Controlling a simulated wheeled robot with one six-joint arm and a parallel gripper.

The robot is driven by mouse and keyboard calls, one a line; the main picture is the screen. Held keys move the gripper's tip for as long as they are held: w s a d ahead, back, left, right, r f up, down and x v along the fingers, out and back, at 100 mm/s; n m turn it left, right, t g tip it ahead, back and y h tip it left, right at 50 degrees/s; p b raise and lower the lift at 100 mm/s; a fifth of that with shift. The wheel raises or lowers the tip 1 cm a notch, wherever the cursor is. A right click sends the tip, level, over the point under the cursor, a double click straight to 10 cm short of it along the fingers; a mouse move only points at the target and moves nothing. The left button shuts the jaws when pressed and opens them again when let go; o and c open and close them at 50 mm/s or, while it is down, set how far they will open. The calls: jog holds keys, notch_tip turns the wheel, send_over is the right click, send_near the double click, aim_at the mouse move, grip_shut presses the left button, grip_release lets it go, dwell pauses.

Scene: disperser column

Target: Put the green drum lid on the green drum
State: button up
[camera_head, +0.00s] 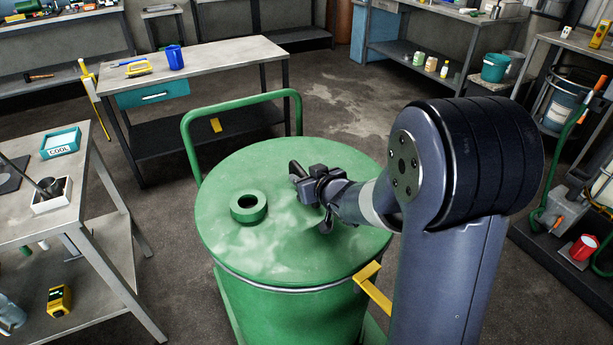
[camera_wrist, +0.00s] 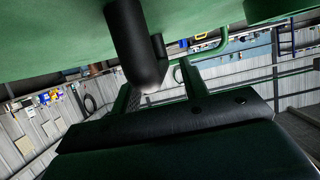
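The green drum (camera_head: 290,318) stands in the middle of the head view. The round green drum lid (camera_head: 280,250) lies level over its top, with no gap visible along the near edge. The lid has a raised green collar (camera_head: 249,207) left of centre and a dark handle (camera_head: 296,169). My gripper (camera_head: 318,187) is low over the lid beside the handle. In the wrist view the dark handle (camera_wrist: 138,50) hangs in front of my gripper (camera_wrist: 157,78). Its fingers look spread, with space beside the handle. Contact with the handle cannot be told.
A green rail (camera_head: 240,102) rises behind the drum, and a yellow bracket (camera_head: 372,288) sticks out at its near right. A grey workbench (camera_head: 215,58) stands behind. A side table (camera_head: 40,205) is close on the left. Open floor (camera_head: 350,105) lies behind the drum.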

jog(key=shift+o, duration=0.2)
jog(key=shift+s+f, duration=0.1)
jog(key=shift+f, duration=0.05)
jog(key=v, duration=0.3)
jog(key=p+v, duration=0.1)
jog(key=v, duration=0.5)
jog(key=shift+s+r, duration=0.1)
jog(key=shift+r, duration=0.25)
jog(key=shift+s+d+r+p, duration=0.2)
jog(key=shift+s+d+p, duration=0.1)
jog(key=shift+s, duration=0.3)
jog(key=shift+w+a+f, duration=0.25)
jog(key=shift+w+f, duration=0.05)
jog(key=shift+w, duration=0.2)
jog(key=b+x, duration=0.1)
jog(key=x, duration=0.8)
jog(key=shift+w+f+b, duration=0.25)
jog(key=shift+b, duration=0.1)
jog(key=shift+w+r+p, duration=0.1)
jog(key=shift+r+p, duration=0.35)
jog(key=shift+r, duration=0.1)
jog(key=shift+r+p, duration=0.35)
jog(key=shift+r, duration=0.1)
jog(key=shift+f, duration=0.2)
